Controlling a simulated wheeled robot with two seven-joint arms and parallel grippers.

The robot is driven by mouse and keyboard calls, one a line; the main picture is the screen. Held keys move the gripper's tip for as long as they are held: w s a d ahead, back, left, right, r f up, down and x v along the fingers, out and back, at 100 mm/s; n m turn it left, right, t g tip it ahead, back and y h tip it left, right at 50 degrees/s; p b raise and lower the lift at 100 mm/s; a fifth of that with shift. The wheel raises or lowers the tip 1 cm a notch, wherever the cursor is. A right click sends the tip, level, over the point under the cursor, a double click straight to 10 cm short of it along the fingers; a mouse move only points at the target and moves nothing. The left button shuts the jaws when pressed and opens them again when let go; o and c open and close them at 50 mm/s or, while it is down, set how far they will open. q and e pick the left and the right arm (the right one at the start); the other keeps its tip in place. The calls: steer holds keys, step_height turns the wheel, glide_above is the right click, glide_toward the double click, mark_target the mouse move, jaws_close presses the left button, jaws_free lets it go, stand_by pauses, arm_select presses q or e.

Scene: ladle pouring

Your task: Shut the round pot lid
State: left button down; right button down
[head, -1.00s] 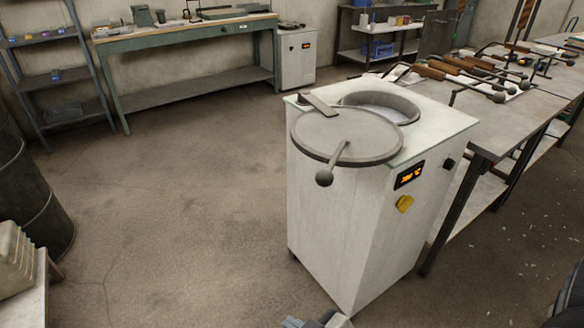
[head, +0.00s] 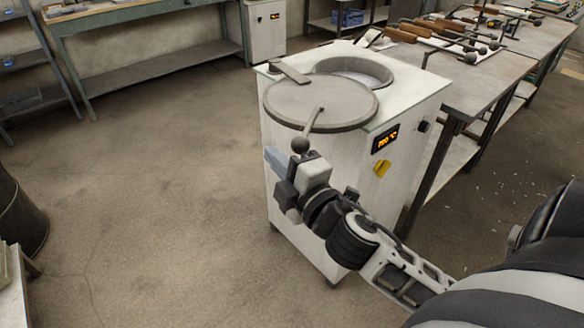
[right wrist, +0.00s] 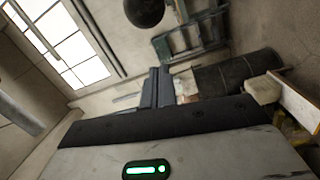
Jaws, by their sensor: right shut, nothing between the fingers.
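The round grey pot lid (head: 318,100) lies swung toward the front left of the white furnace's top, overhanging its edge. The round pot opening (head: 357,74) behind it is partly uncovered. A thin handle slopes from the lid to a dark ball knob (head: 299,145). My right gripper (head: 276,158) is just below and left of the knob, shut and empty; contact cannot be told. In the right wrist view, the shut fingers (right wrist: 158,87) point ahead and the dark knob (right wrist: 144,10) shows above them. My left gripper is not in view.
A green workbench (head: 150,55) stands at the back. The floor left of the furnace is clear.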

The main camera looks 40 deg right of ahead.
steer(key=d, duration=0.3)
steer(key=shift+w+d+f, duration=0.35)
steer(key=shift+f, duration=0.05)
steer(key=shift+d, duration=0.1)
